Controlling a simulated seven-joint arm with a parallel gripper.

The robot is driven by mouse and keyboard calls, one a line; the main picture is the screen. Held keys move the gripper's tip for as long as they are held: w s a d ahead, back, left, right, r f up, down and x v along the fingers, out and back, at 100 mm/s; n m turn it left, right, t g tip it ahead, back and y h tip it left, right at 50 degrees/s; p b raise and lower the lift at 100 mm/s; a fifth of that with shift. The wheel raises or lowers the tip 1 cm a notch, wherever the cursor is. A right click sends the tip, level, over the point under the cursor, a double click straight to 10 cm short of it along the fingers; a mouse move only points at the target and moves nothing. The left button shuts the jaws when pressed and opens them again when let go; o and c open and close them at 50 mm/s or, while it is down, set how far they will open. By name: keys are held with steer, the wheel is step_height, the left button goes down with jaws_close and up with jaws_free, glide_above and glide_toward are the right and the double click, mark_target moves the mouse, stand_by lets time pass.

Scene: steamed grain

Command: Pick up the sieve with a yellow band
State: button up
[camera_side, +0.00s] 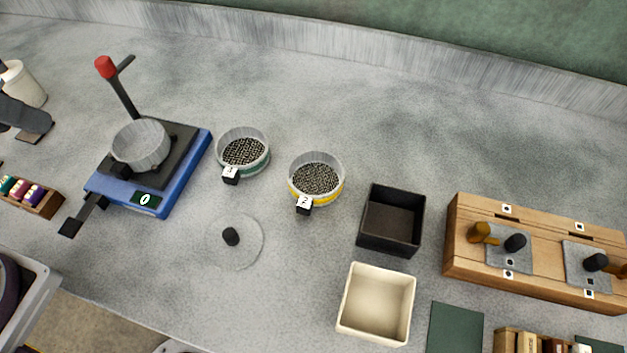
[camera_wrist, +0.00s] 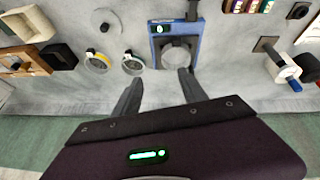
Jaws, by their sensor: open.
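The sieve with a yellow band (camera_side: 329,198) stands upright on the grey counter, right of the green-banded sieve. It holds dark speckled grains and has a black tab marked 2 at its front. It also shows in the wrist view (camera_wrist: 97,66), up and left of my fingers. My gripper (camera_wrist: 160,77) is open and empty, apart from the sieve, with the weighing scale beyond its fingertips. My gripper is not in the side view.
The green-banded sieve (camera_side: 257,168) stands close on the left. Left of it is a blue scale (camera_side: 197,150) with a metal pan (camera_side: 140,145). A dark box (camera_side: 380,245), a cream box (camera_side: 350,318) and a wooden block (camera_side: 455,240) lie right. The counter behind the sieves is clear.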

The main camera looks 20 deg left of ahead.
steer(key=w+d+f+n+g+h, duration=0.25)
steer(key=w+d+n, duration=0.25)
steer(key=w+d, duration=0.35)
steer(key=n+g+h, duration=0.1)
steer(key=n+g, duration=0.2)
steer(key=n, duration=0.8)
glide_toward(304, 201)
steer(key=f, duration=0.1)
steer(key=x, duration=0.7)
steer(key=shift+d+f, duration=0.3)
steer(key=shift+h, duration=0.25)
jaws_close()
